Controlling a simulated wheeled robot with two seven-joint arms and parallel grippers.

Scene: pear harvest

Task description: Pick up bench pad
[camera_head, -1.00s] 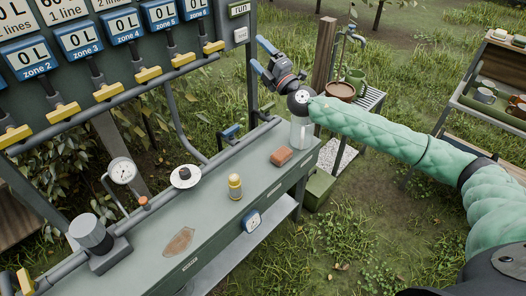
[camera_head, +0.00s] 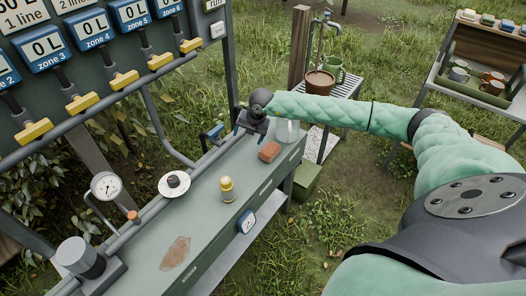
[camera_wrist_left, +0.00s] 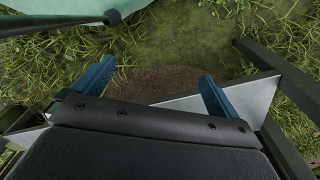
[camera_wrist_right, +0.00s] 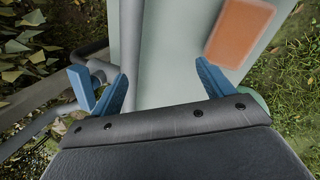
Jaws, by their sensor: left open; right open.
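The bench pad appears to be the reddish-brown block (camera_head: 269,151), lying flat near the far right end of the grey-green bench (camera_head: 228,217). It also shows in the right wrist view (camera_wrist_right: 240,32), beyond and to the right of my right gripper (camera_wrist_right: 162,82). That gripper is open and empty above the bench, its fingers apart from the pad. My left gripper (camera_wrist_left: 154,78) is open and empty in the left wrist view. It is outside the head view.
A clear jar (camera_head: 287,131) stands behind the pad.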

